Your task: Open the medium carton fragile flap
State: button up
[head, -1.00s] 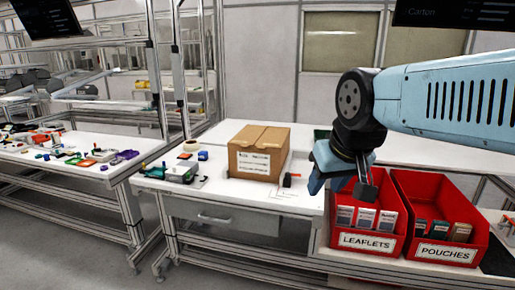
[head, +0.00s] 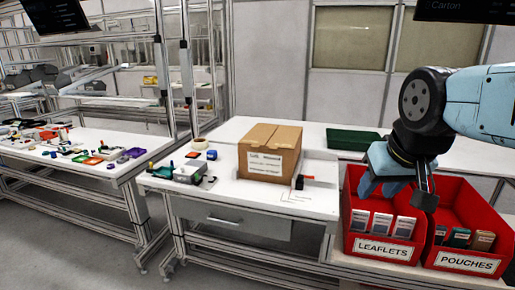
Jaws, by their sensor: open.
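A brown cardboard carton (head: 270,153) with a white printed label on its front stands on the white workbench, left of my gripper. Its top looks closed, with a seam across it. The label text is too small to read, and I cannot tell which flap is the fragile one. My gripper (head: 398,190) is open and empty, pointing down over the red leaflets bin, well apart from the carton.
Red bins labelled LEAFLETS (head: 384,250) and POUCHES (head: 466,262) stand at the bench's right front. A green tray (head: 353,140) lies behind. A tape roll (head: 200,144) and a small device (head: 188,173) sit left of the carton. A black-and-red tool (head: 301,182) lies to its right.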

aim_at(259, 136)
jog(key=z, duration=0.05)
jog(key=i, duration=0.95)
jog(key=u, duration=0.1)
